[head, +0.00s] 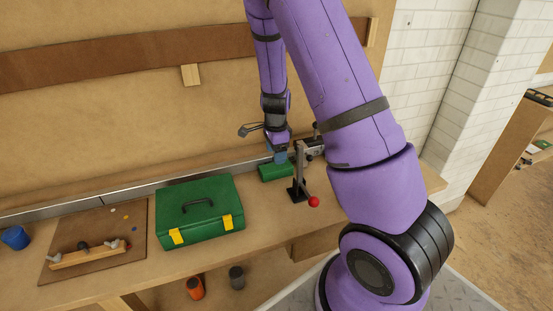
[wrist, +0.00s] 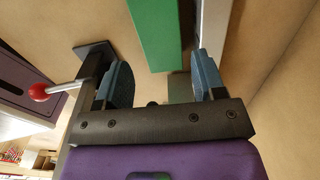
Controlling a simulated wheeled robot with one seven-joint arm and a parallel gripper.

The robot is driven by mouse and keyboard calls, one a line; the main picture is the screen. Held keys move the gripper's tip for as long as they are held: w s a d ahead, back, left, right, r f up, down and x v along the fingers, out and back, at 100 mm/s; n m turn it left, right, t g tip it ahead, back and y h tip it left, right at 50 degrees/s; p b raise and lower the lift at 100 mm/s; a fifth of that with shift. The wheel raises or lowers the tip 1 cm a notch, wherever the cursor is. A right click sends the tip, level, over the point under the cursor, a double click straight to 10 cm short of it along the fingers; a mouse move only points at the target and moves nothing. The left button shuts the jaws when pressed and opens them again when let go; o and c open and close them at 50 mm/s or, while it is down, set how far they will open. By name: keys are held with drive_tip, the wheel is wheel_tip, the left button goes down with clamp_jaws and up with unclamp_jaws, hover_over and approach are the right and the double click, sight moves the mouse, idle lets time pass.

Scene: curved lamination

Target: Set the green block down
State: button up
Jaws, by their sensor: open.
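The green block (head: 275,172) rests on the bench near the back, against or close to the metal strip. My gripper (head: 278,154) is just above it in the head view, pointing down. In the wrist view the two blue-grey fingers of my gripper (wrist: 162,72) are spread apart. The green block (wrist: 155,30) shows past the fingertips there, its near end in line with the gap between them. I see no finger pressing on it. My gripper hides part of the block's back in the head view.
A black lever stand (head: 299,178) with a red knob (head: 314,202) stands close right of the block. A green toolbox (head: 205,222) is to the left. Farther left are a brown board (head: 110,225) with a wooden tool and a blue cup (head: 15,237). The wall rises behind.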

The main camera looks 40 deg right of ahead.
drive_tip(key=shift+a+r, duration=0.1)
drive_tip(key=shift+r, duration=0.35)
drive_tip(key=s+a+r+n+t+y, duration=0.1)
drive_tip(key=s+a+r+n, duration=0.2)
drive_tip(key=r, duration=0.4)
drive_tip(key=s+a+r+n+t, duration=0.1)
drive_tip(key=s+a+r+n, duration=0.2)
drive_tip(key=r, duration=0.4)
drive_tip(key=s+a+r+n+t+y, duration=0.1)
drive_tip(key=s+a+r+n, duration=0.2)
drive_tip(key=r, duration=0.5)
drive_tip(key=s+a+r+n+t+h, duration=0.1)
drive_tip(key=s+a+r+n, duration=0.1)
drive_tip(key=s+r+n, duration=0.3)
drive_tip(key=s+a+r+n+t+h, duration=0.1)
drive_tip(key=s+r+n, duration=0.4)
drive_tip(key=s, duration=0.7)
drive_tip(key=shift+s+a+r+n, duration=0.25)
drive_tip(key=shift+a+r+n, duration=0.15)
drive_tip(key=shift+n, duration=0.7)
